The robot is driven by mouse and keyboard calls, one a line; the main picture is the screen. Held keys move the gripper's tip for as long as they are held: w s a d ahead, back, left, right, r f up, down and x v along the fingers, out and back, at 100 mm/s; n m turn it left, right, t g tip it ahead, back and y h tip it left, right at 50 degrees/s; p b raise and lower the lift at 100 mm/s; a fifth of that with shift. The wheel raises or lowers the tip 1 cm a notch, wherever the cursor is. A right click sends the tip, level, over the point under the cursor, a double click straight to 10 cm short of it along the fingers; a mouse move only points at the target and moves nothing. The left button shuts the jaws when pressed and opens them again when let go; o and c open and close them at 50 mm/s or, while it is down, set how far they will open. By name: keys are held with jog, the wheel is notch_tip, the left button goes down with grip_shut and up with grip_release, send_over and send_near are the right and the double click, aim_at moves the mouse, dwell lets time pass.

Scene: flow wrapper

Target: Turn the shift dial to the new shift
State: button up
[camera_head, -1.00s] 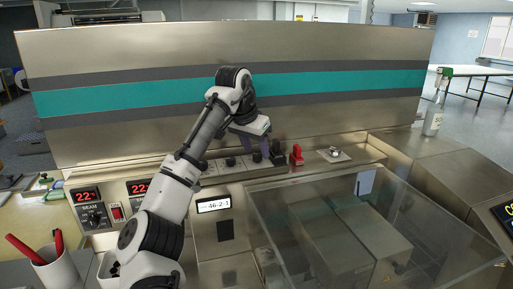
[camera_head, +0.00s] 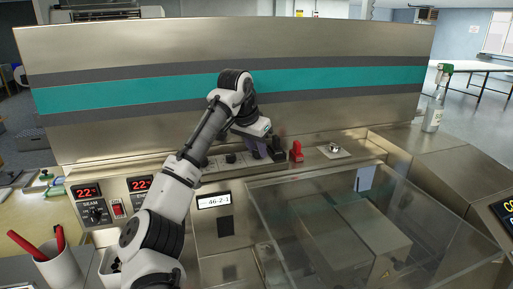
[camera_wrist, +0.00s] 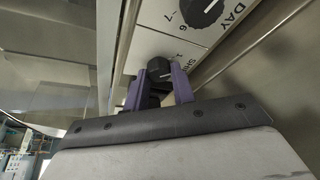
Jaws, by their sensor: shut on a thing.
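The shift dial (camera_wrist: 159,69) is a small black knob with a pale pointer mark, on a light plate with partly visible "SHI" lettering and a "1". My gripper (camera_wrist: 160,78) has its two purple fingers on either side of this knob and is shut on it. The mark points toward the right of the wrist view; the other numbers of its scale are hidden or too small to read. In the head view my gripper (camera_head: 261,150) reaches down to the row of controls and hides the dial. A display (camera_head: 213,201) below seems to read "46-2-1".
The larger black DAY dial (camera_wrist: 200,10) is close by. A red switch (camera_head: 296,151) and a black one (camera_head: 279,153) stand just right of my gripper. The tall steel panel (camera_head: 330,53) rises behind. A clear cover (camera_head: 340,225) lies in front.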

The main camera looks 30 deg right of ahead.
jog(key=shift+m, duration=0.3)
jog(key=m+g, duration=0.1)
jog(key=m, duration=0.2)
jog(key=shift+g, duration=0.3)
jog(key=shift+w+m+g, duration=0.15)
jog(key=shift+m+g, duration=0.45)
jog(key=shift+m, duration=1.4)
jog(key=o, duration=1)
jog(key=v, duration=1.2)
